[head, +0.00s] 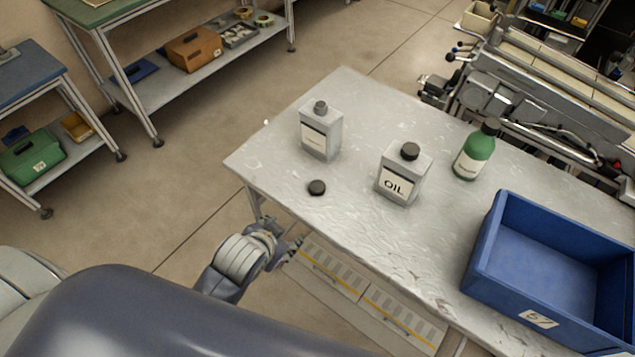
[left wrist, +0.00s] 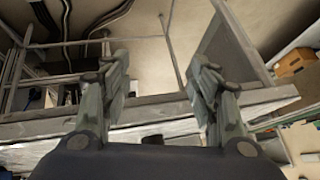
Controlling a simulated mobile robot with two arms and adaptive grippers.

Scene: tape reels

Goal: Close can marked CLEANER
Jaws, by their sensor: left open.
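A grey rectangular can (head: 313,143) stands upright at the left of the metal table; its label is too small to read. Its narrow grey neck shows no black cap. A loose black cap (head: 317,187) lies on the table in front of it, near the front edge. A second grey can marked OIL (head: 412,166) stands to the right with a black cap on. My left gripper (head: 292,249) is beside the table's front edge, below and apart from the loose cap. In the left wrist view its two fingers (left wrist: 160,85) are spread, with nothing held between them. My right gripper is out of view.
A green bottle (head: 474,157) with a dark cap stands right of the OIL can. A large blue crate (head: 535,318) fills the table's right end. The metal table (head: 262,160) is bare around the loose cap. Shelving (head: 180,86) stands at the back left.

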